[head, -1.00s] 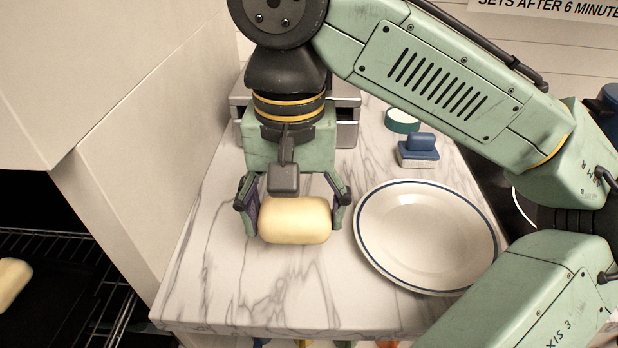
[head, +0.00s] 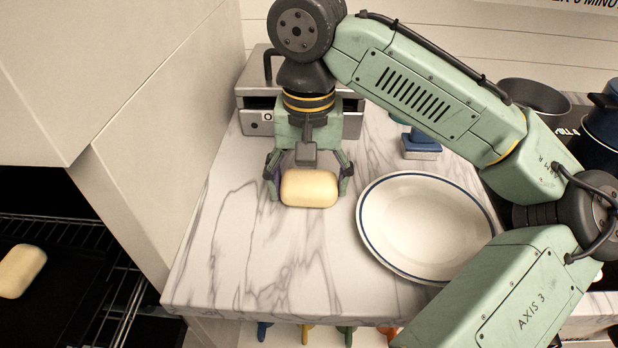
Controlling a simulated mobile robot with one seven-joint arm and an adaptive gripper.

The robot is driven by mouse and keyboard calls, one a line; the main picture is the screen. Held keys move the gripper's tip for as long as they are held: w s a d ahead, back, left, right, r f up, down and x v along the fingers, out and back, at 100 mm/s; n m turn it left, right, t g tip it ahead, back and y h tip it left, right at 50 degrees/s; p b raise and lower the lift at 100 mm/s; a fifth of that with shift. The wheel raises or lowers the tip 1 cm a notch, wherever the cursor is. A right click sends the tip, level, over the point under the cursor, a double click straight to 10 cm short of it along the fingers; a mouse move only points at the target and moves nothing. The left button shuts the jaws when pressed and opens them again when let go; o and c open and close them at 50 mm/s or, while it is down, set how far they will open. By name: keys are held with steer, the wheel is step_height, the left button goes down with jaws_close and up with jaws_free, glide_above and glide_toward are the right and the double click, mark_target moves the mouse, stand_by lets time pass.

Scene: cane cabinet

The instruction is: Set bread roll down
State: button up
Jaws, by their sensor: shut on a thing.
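A pale yellow bread roll (head: 309,188) is between the fingers of my gripper (head: 309,184), which is shut on its two ends. The roll is over the marble counter (head: 290,262), left of the white plate. I cannot tell whether it touches the counter. The plate (head: 425,228) has a blue rim and is empty.
A second roll (head: 20,271) lies on a dark tray in the open oven at the left. A grey metal appliance (head: 257,118) stands behind my gripper. A blue-handled block (head: 422,143) is behind the plate. Pots stand at the back right. The counter's front is clear.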

steer(key=shift+f, duration=0.2)
steer(key=o, duration=1.1)
steer(key=shift+o, duration=0.2)
steer(key=shift+r, duration=0.1)
